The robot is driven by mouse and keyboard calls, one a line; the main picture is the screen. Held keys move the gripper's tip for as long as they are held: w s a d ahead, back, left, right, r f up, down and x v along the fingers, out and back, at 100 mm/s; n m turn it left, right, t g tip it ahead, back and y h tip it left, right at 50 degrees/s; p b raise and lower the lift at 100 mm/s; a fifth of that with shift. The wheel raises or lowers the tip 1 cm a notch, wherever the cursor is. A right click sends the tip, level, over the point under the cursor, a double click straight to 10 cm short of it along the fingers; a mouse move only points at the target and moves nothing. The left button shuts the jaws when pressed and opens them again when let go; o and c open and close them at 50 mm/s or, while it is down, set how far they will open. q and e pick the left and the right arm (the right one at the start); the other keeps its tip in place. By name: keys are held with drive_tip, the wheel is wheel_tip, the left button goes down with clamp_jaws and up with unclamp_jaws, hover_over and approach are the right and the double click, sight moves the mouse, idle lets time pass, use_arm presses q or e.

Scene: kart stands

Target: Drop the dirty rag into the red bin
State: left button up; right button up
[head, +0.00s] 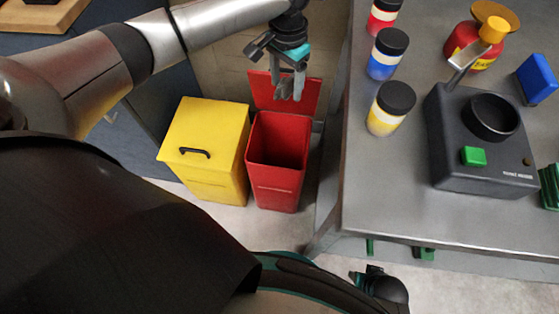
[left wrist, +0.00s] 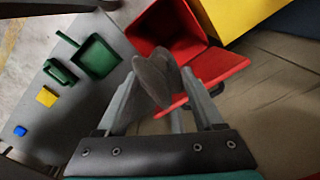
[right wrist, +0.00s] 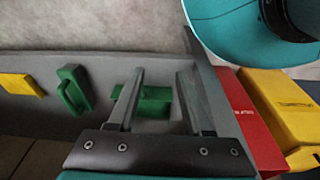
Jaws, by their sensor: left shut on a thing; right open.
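The dirty rag (left wrist: 155,82) is a crumpled dark grey cloth. My left gripper (head: 288,90) is shut on it, and both fingers press on it in the left wrist view (left wrist: 158,85). The red bin (head: 275,188) stands on the floor with its lid (head: 310,97) tipped up at the back. In the head view the gripper hangs above the bin, in front of the raised lid. The bin's opening also shows in the left wrist view (left wrist: 172,25). My right gripper (right wrist: 160,73) is open and empty, with green things beyond it.
A closed yellow bin (head: 205,150) stands left of the red one. A grey metal table (head: 400,205) is close on the right, with capped jars (head: 383,62), a red bottle (head: 465,42) and a dark machine (head: 480,150). Green tools (left wrist: 97,55) show at left in the left wrist view.

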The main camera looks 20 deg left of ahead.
use_arm(q)
drive_tip(key=a+f+m+b, duration=0.1)
drive_tip(key=a+f+b, duration=0.1)
drive_tip(key=f+b, duration=0.4)
drive_tip(key=a+f+m+b, duration=0.1)
drive_tip(key=f+b, duration=0.5)
drive_tip(key=f, duration=0.7)
drive_tip(key=shift+w+a+f+b, duration=0.25)
drive_tip(key=shift+a+b, duration=0.15)
drive_tip(key=shift+a, duration=0.05)
use_arm(e)
drive_tip(key=w+a+r+t+y, duration=0.1)
drive_tip(key=w+a+r+t, duration=0.1)
drive_tip(key=w+r, duration=0.3)
drive_tip(key=w+a+r+t+y, duration=0.1)
drive_tip(key=w+a+r+t, duration=0.2)
drive_tip(key=r, duration=0.5)
drive_tip(key=shift+w+t, duration=0.5)
drive_tip(key=shift+w, duration=0.5)
drive_tip(key=shift+a, duration=0.1)
use_arm(q)
drive_tip(key=o, duration=1.4)
drive_tip(key=shift+c, duration=0.2)
drive_tip(key=shift+r, duration=0.1)
